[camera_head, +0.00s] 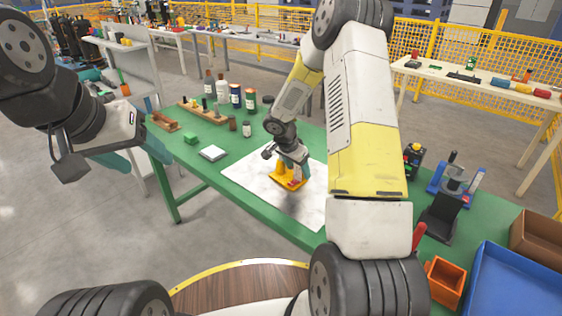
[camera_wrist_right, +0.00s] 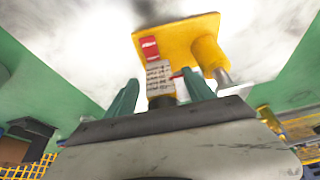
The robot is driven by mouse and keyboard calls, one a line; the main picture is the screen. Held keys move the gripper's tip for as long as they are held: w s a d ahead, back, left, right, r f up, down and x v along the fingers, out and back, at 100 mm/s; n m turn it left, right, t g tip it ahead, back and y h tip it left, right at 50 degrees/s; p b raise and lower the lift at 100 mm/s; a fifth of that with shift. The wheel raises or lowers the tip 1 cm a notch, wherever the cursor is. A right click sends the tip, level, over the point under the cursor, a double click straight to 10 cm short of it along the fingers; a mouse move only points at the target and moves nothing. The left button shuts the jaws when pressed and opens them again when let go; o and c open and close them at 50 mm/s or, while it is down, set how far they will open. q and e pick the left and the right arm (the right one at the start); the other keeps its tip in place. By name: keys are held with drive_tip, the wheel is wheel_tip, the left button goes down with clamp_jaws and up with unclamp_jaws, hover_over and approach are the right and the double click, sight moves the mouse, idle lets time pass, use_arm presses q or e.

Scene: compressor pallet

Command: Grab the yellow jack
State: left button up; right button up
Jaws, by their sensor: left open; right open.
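The yellow jack (camera_head: 287,181) stands on a white marbled sheet (camera_head: 257,182) on the green table. In the right wrist view it shows a flat yellow plate (camera_wrist_right: 177,40), a red-and-white labelled part and a yellow post with a metal end. My right gripper (camera_head: 292,164) is down at the jack. In the right wrist view its teal fingers (camera_wrist_right: 160,92) are open on either side of the labelled part, with gaps visible. My left gripper (camera_head: 138,156) is open and empty, off the table's left end. My right arm hides part of the table.
Bottles and cans (camera_head: 236,95) stand along the back of the green table (camera_head: 196,167). A white square item (camera_head: 213,153) lies left of the sheet. An orange bin (camera_head: 445,280), a blue tray (camera_head: 515,285) and a blue device (camera_head: 455,178) are at right.

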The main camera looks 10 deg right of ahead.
clamp_jaws()
idle(1.4)
